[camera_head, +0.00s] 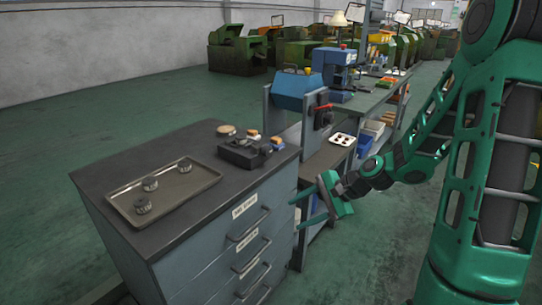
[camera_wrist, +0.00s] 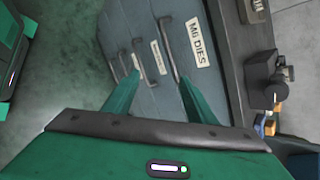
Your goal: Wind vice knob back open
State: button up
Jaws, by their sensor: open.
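A small dark vice (camera_head: 243,151) sits on the dark top of the drawer cabinet, near its back right corner. Its knob (camera_head: 266,149) appears to be at its right side. In the wrist view the vice (camera_wrist: 262,82) is at the right edge, with the knob (camera_wrist: 290,74) sticking out to the right. My gripper (camera_head: 299,212) is open and empty, beside the drawer fronts and below the level of the cabinet top. In the wrist view its two fingers (camera_wrist: 158,88) point towards the drawer handles, well apart from the vice. How far the vice is opened cannot be told.
A metal tray (camera_head: 190,188) with three dark round parts lies on the cabinet top (camera_head: 115,170). Small tan and blue items lie around the vice. Drawer handles (camera_head: 245,240) project near my gripper. A workbench with a blue machine (camera_head: 335,65) stands behind. The green floor on the left is clear.

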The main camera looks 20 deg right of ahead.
jog(key=w+a+r+m+t+y, duration=0.1)
jog(key=w+r+m+t+y, duration=0.25)
jog(key=w+m, duration=0.35)
jog(key=m+t, duration=0.6)
jog(key=m, duration=0.1)
send_near(270, 152)
jog(key=shift+h, duration=0.25)
jog(key=x, duration=0.9)
jog(key=shift+a+r, duration=0.1)
jog(key=shift+a, duration=0.15)
jog(key=shift+c, duration=0.6)
jog(key=c, duration=0.9)
